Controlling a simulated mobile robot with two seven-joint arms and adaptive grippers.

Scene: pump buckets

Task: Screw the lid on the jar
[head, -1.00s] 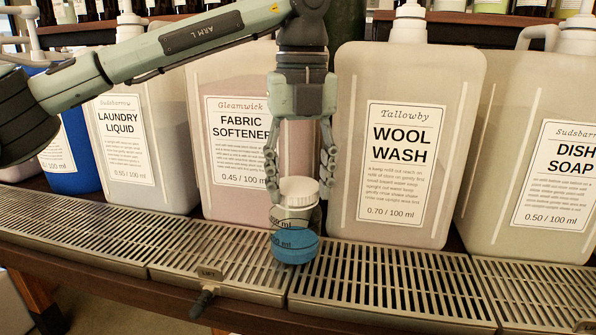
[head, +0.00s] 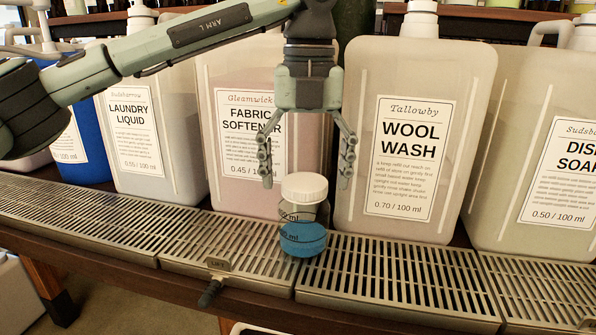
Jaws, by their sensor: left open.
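The jar (head: 303,240) stands upright on the metal drip grate and holds blue liquid in its lower part. The white lid (head: 304,188) sits on top of the jar's mouth. I cannot tell from this view how tightly it is seated. My left gripper (head: 306,182) points down from above, with its fingers spread wide. One finger is to the left of the lid and one to the right, both apart from it, and they seem a little behind or above it. My right gripper is not in view.
Large dispenser bottles line the back: laundry liquid (head: 150,185), fabric softener (head: 225,200), wool wash (head: 455,130) and dish soap (head: 500,190). A blue bottle (head: 88,140) stands at far left. The slatted grate (head: 400,280) is otherwise clear around the jar. A small lever (head: 210,292) sticks out in front.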

